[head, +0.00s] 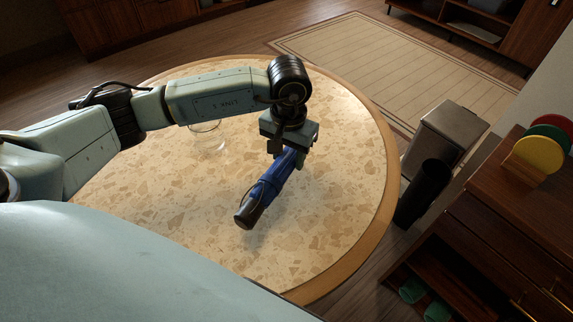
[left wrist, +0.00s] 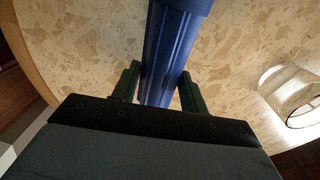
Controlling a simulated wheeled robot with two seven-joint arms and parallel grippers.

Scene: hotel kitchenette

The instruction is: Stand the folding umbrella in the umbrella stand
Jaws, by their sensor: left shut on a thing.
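The folding umbrella (head: 264,192) is blue with a dark handle end, and lies slanted above or on the round speckled table (head: 335,235). My left gripper (head: 286,155) is shut on the umbrella near its far end; the dark handle end points toward the lower left. In the left wrist view the blue umbrella (left wrist: 172,55) runs between the two fingers (left wrist: 158,88). I cannot tell whether it touches the table. The black cylinder on the floor right of the table (head: 423,194) looks like the umbrella stand. My right gripper is not in view.
A clear glass (head: 208,138) stands on the table behind my left arm; it also shows in the left wrist view (left wrist: 292,95). A metal bin (head: 442,138) stands behind the black cylinder. A wooden cabinet (head: 500,205) with coloured discs (head: 540,152) is at the right.

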